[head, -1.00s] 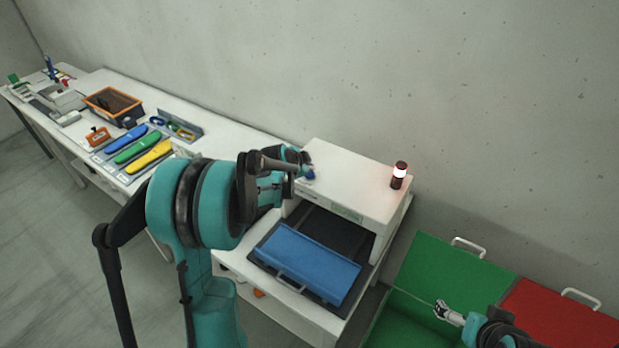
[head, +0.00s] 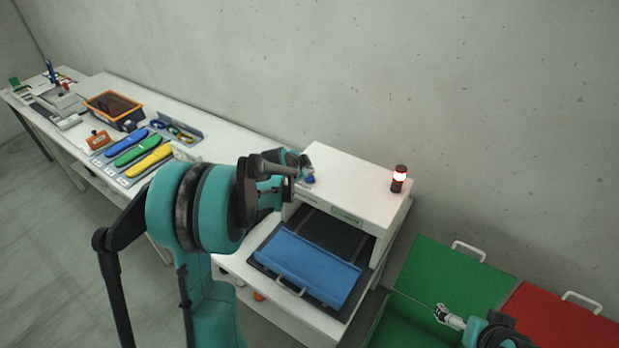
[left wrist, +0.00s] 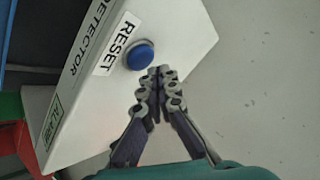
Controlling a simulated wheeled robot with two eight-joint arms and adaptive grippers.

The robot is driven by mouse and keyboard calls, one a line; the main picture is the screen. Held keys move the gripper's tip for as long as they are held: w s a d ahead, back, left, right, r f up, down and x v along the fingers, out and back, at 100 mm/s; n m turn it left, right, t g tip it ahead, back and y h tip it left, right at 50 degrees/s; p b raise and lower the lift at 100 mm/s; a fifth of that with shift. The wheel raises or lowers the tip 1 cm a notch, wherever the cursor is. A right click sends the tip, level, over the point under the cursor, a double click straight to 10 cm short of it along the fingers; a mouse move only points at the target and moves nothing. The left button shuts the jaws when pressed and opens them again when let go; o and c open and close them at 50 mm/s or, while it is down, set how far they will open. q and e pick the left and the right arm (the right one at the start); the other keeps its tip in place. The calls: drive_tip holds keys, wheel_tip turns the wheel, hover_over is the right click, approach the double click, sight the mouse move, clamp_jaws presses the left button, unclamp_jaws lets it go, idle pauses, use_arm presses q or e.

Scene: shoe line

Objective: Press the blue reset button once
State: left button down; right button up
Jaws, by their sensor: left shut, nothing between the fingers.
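The blue reset button (left wrist: 140,55) sits on the white detector housing (left wrist: 185,30) beside a "RESET" label in the left wrist view. In the head view the button (head: 309,180) shows at the housing's (head: 350,175) left end. My left gripper (left wrist: 160,72) is shut and empty, its fingertips just beside the button in the picture; I cannot tell whether they touch it. In the head view my left arm hides most of this gripper (head: 300,170). My right gripper (head: 441,312) is small at lower right, over the green bin; its jaws are too small to judge.
A lamp (head: 400,178) glows red-white on the housing. A blue tray (head: 305,265) lies on the dark belt below. Green (head: 455,275) and red (head: 560,315) bins stand at right. The left table holds colored insoles (head: 135,150) and an orange-rimmed crate (head: 113,104).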

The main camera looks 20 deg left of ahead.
sight(309, 179)
use_arm(q)
drive_tip(key=shift+f, duration=0.1)
drive_tip(key=shift+f+b, duration=0.35)
drive_tip(key=shift+b, duration=0.15)
drive_tip(key=shift+f+b, duration=0.5)
idle(0.7)
drive_tip(key=shift+r, duration=0.1)
drive_tip(key=shift+r+p, duration=0.6)
drive_tip(key=shift+r, duration=0.3)
drive_tip(key=shift+r+p, duration=1.6)
drive_tip(key=shift+r, duration=0.9)
